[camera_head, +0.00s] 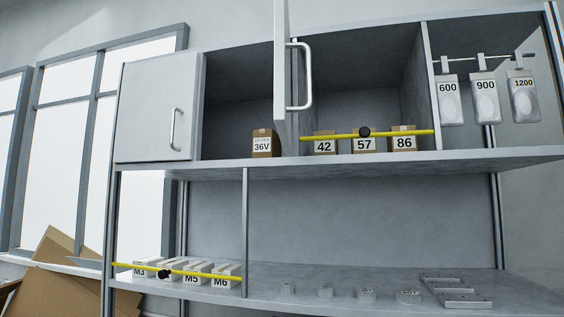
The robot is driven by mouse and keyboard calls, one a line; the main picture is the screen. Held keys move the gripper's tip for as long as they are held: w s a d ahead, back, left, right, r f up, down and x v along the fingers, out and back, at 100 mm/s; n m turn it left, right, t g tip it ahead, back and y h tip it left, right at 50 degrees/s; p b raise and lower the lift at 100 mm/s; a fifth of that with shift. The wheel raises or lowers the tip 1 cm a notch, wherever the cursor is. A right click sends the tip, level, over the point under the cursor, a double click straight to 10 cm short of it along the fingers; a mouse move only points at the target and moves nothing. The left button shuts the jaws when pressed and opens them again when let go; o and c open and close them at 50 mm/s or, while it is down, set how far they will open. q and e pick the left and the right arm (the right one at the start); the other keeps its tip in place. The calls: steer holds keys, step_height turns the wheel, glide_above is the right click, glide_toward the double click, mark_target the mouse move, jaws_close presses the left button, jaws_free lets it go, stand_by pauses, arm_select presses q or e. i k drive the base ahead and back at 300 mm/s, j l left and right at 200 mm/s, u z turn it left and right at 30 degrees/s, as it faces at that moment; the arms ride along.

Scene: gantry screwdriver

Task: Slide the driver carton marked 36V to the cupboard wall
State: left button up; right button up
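The driver carton marked 36V (263,144) is a small brown box with a white label. It stands upright on the upper shelf, in the open compartment just right of the closed cupboard door (156,112). Bare shelf shows to its left. An open door (282,80) stands out edge-on just to its right. The inner back wall (236,115) of the compartment shows behind the carton. Neither of my grippers is in view.
Cartons marked 42 (324,147), 57 (364,145) and 86 (403,142) stand behind a yellow bar (395,133). Packs marked 600, 900 and 1200 (523,98) hang at right. White boxes (198,280) behind another yellow bar and metal parts (409,297) sit on the lower shelf.

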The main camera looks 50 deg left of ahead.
mark_target(266, 143)
steer(key=u, duration=1.55)
